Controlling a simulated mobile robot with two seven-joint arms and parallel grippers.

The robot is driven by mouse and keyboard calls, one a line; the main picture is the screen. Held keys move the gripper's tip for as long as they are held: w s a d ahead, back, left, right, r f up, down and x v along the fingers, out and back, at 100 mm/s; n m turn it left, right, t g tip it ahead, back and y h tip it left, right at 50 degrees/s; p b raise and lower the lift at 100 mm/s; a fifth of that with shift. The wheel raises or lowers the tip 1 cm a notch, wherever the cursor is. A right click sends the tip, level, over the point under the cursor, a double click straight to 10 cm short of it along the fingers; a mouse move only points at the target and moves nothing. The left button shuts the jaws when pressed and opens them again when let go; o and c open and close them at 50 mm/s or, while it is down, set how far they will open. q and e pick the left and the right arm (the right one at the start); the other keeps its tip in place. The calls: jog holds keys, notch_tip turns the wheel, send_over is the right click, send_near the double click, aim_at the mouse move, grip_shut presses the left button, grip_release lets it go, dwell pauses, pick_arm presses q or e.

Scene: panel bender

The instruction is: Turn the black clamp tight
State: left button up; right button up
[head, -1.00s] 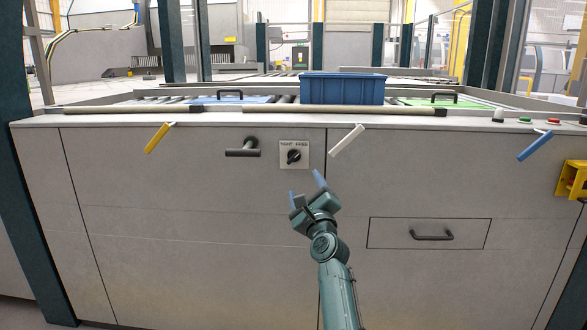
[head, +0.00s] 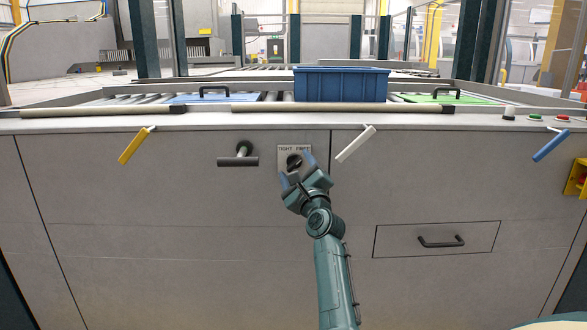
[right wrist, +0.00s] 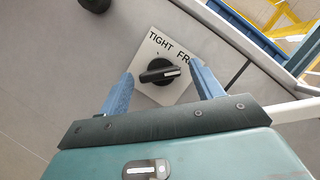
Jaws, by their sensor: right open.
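The black clamp (head: 293,162) is a round knob on a light label plate (head: 284,150) on the grey cabinet front. The plate reads "TIGHT" at left and a word starting "FR" at right. In the right wrist view the knob (right wrist: 159,72) has a white mark on its bar, which points right toward the "FR" side. My right gripper (head: 297,168) is open in front of the plate. In the right wrist view its blue fingers (right wrist: 161,88) stand on either side of the knob, with visible gaps. My left gripper is not in view.
A black T-handle (head: 238,161) sits left of the plate. Yellow (head: 133,146), white (head: 355,144) and blue (head: 551,145) levers hang below the counter edge. A drawer (head: 439,240) is at lower right. A blue bin (head: 341,85) stands on top.

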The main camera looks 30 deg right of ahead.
jog(key=shift+c, duration=0.3)
jog(key=c, duration=0.9)
jog(key=shift+r, duration=0.1)
